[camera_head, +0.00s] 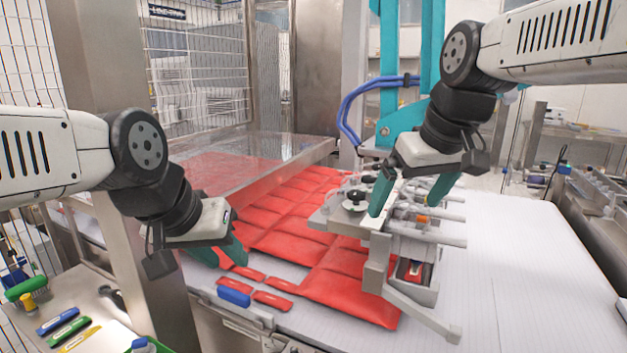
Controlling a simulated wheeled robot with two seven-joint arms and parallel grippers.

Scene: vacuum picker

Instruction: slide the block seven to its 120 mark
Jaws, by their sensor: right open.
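The vacuum picker (407,247) is a grey metal head with several pale bars and cups, right of centre. I cannot make out which of its parts is block seven, and no 120 mark is readable. My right gripper (410,195) is open above the picker's upper side, its two teal fingers apart, one close to a pale strip. I cannot tell whether either finger touches it. My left gripper (221,255) hangs at the left, over the near left end of the red packs, well away from the picker. Its finger gap is unclear.
Red packs (294,243) cover the conveyor below and left of the picker. A blue block (234,297) and small red packets (272,299) lie at the near edge. A clear guard (270,150) stands behind. The white belt (530,270) at right is bare.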

